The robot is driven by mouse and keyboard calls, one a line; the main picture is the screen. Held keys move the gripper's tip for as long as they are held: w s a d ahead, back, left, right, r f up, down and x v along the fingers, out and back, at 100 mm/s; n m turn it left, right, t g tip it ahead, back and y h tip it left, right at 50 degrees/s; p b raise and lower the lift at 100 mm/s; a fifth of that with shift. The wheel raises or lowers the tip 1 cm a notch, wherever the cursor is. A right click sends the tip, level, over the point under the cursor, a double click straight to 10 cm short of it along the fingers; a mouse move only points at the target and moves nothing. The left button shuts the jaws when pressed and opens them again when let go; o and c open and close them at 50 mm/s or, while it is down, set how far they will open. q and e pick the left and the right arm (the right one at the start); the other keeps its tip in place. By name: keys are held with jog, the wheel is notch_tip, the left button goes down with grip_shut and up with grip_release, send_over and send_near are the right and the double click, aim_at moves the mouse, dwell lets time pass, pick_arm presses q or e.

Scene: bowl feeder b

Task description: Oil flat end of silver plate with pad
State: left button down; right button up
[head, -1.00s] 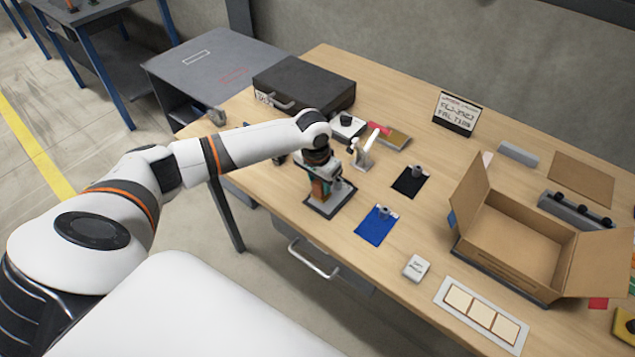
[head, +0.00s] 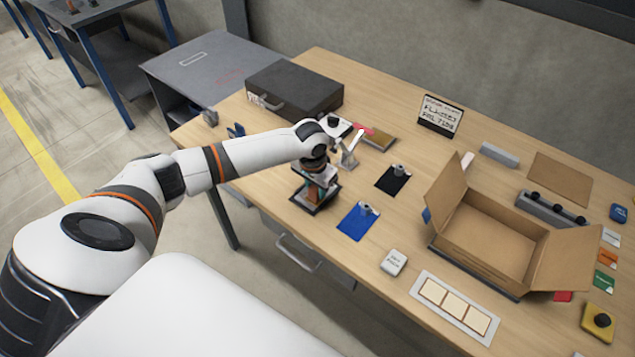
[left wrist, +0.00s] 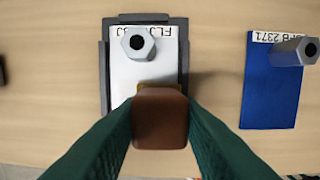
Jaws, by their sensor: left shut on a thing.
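My left gripper (head: 315,184) is shut on a brown block (left wrist: 160,118), which has a yellowish edge showing at its far side. It is over the near part of a pale silver plate (left wrist: 122,75) in a dark grey holder (left wrist: 104,78). A grey hexagonal post (left wrist: 138,43) stands at the plate's far, labelled end. The block hides the plate's near end, and I cannot tell whether the block touches it. In the head view the gripper mostly covers the plate, and the holder (head: 306,205) shows around it. My right gripper is not in view.
A blue plate (head: 352,226) and a black plate (head: 390,184), each with a grey post, lie to the right. A stand (head: 346,158) and a red-handled brush (head: 360,130) are behind. An open cardboard box (head: 488,240) stands right. A black case (head: 300,92) is at the back left.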

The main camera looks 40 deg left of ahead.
aim_at(321, 201)
pick_arm(q)
jog(key=r, duration=0.1)
jog(key=d+r+p, duration=0.1)
jog(key=r+p, duration=0.1)
jog(key=shift+d+r, duration=0.2)
jog(key=shift+d, duration=0.2)
jog(key=shift+r+p, duration=0.7)
jog(key=shift+p, duration=0.15)
jog(key=r+p, duration=0.2)
jog(key=p, duration=0.1)
jog(key=shift+a+r, duration=0.2)
jog(key=shift+r, duration=0.25)
